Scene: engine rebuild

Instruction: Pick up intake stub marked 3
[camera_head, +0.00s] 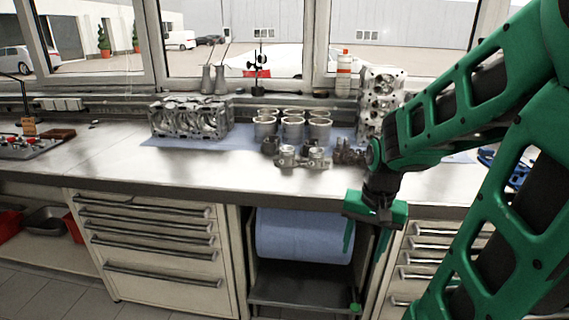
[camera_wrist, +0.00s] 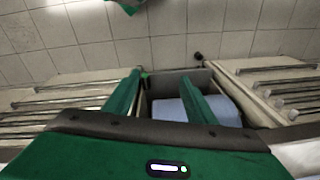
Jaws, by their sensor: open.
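My gripper (camera_head: 364,252) is open and empty, pointing down in front of the workbench's front edge, before the bay with the blue roll. In the wrist view its two green fingers (camera_wrist: 161,78) are apart with nothing between them. Several open metal cylinders (camera_head: 293,129) stand in rows on the blue mat (camera_head: 196,143). In front of them lie a light metal part with two round openings (camera_head: 302,157) and small dark parts (camera_head: 347,153). No number can be read, so I cannot tell which part is the intake stub marked 3. No bench-top part shows in the wrist view.
An engine block (camera_head: 191,118) stands left of the cylinders. A tall metal casting (camera_head: 379,98) stands right of them, near my arm. Drawers (camera_head: 160,240) flank the open bay with the blue roll (camera_head: 304,236). The bench top at left (camera_head: 100,160) is largely clear.

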